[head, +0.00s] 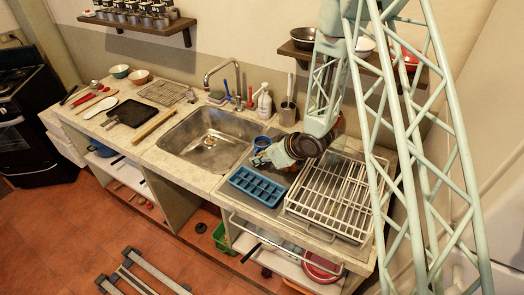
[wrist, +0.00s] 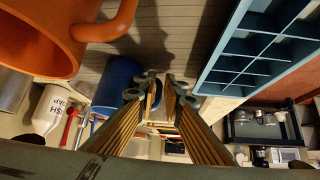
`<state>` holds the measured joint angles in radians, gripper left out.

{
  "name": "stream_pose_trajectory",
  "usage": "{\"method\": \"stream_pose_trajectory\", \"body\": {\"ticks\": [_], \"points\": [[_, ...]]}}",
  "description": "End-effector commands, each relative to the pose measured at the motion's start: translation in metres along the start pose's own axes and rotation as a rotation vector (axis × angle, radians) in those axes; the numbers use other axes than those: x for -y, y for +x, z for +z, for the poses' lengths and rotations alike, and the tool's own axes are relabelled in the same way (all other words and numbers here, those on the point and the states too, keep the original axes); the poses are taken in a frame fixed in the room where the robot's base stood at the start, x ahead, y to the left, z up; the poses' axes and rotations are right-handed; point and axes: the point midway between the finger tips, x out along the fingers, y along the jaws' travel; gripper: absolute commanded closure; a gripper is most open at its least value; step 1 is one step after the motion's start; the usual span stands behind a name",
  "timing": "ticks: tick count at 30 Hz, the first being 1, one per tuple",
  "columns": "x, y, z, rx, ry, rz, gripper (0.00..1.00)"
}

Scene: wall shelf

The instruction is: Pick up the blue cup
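The blue cup (head: 262,142) stands on the counter by the right rim of the sink. In the wrist view the blue cup (wrist: 116,82) is left of centre, partly hidden behind my left finger. My gripper (head: 262,160) is low over the counter, close beside the cup on its near side in the head view. In the wrist view the fingers of my gripper (wrist: 160,84) have a gap between them and hold nothing. I cannot tell whether a finger touches the cup.
A blue ice tray (head: 257,186) lies near the counter's front edge and is close at right in the wrist view (wrist: 262,48). An orange mug (wrist: 45,38) is very near at upper left there. A wire rack (head: 328,205) stands right; the sink (head: 208,140) is left.

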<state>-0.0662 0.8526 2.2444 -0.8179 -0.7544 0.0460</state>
Motion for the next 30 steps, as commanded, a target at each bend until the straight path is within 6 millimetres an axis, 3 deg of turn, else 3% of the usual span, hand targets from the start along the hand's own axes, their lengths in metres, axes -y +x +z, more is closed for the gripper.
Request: {"method": "stream_pose_trajectory", "body": {"ticks": [5, 8, 30], "points": [[-0.0001, -0.0001, 0.0000, 0.000, 0.000, 0.000, 0.92], [-0.0001, -0.0001, 0.0000, 0.000, 0.000, 0.000, 1.00], [-0.0002, -0.0019, -0.0020, -0.001, 0.000, 0.000, 1.00]]}}
